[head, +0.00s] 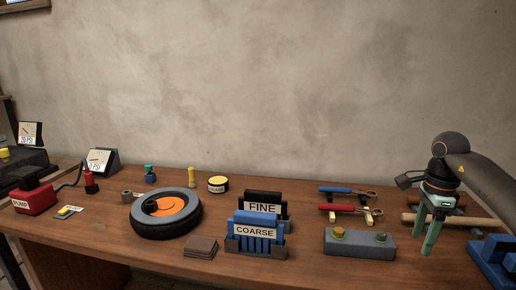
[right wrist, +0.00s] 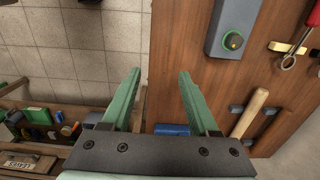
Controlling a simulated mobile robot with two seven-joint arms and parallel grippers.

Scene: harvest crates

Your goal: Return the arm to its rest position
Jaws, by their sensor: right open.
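My right arm (head: 487,178) comes in from the right edge of the head view, over the right end of the wooden workbench (head: 300,264). My right gripper (head: 430,244) has green fingers that point down beside the grey box with knobs (head: 358,243). In the right wrist view the fingers (right wrist: 160,78) are spread apart with nothing between them, over the bench edge and the tiled floor (right wrist: 75,50). My left gripper is not in view.
A blue tool (head: 494,262) and a wooden handle (head: 472,221) lie near the right gripper. A wheel (head: 167,228), FINE (head: 263,208) and COARSE (head: 255,231) holders and a red pump (head: 34,200) stand further left.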

